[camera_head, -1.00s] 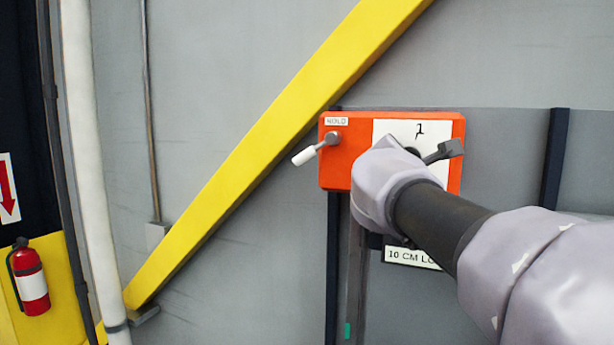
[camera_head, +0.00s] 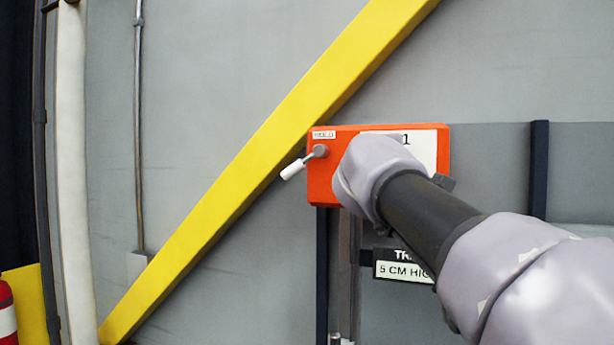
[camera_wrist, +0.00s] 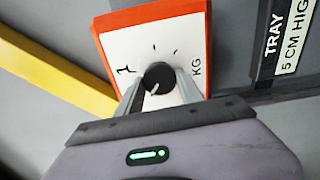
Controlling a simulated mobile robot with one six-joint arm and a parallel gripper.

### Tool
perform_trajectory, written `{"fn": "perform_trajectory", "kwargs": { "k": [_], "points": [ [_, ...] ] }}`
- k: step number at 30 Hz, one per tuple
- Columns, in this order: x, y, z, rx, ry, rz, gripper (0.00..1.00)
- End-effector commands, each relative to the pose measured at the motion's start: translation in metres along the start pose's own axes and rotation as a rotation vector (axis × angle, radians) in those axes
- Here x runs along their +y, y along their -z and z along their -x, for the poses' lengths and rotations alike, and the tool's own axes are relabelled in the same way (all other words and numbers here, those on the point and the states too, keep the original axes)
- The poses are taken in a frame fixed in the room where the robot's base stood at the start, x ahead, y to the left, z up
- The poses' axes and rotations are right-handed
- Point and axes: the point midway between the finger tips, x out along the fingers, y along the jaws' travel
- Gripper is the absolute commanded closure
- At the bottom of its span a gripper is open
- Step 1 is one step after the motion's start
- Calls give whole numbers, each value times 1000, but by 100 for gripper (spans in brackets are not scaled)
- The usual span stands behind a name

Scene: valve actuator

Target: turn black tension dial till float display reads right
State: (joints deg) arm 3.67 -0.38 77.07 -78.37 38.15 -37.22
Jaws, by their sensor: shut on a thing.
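The black dial (camera_wrist: 158,76) sits on the white face (camera_wrist: 150,45) of an orange box (camera_head: 318,185). In the wrist view my gripper (camera_wrist: 158,90) has one finger on each side of the dial and is shut on it. A pale pointer mark on the dial points toward the lower left. The white face carries ticks, a "1" and "KG". In the head view my wrist hides the dial. The display (camera_head: 403,271) below the box reads "5 CM HIGH", under a "TRAY" label; it also shows in the wrist view (camera_wrist: 296,38), cut off at the edge.
A lever with a white handle (camera_head: 292,169) sticks out from the box's left side, beside a small "HOLD" label (camera_head: 324,135). A yellow diagonal beam (camera_head: 240,165) crosses the grey wall to the left. A red extinguisher (camera_head: 6,315) is partly in view at lower left.

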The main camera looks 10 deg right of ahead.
Motion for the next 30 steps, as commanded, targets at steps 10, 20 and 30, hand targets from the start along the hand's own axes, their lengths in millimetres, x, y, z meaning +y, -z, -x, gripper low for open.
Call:
{"fn": "perform_trajectory", "kwargs": {
  "k": [10,20,30],
  "points": [
    [0,0,0,-1,1,-42,97],
    [0,0,0,-1,1,-42,51],
    [0,0,0,-1,0,-41,35]
  ]
}}
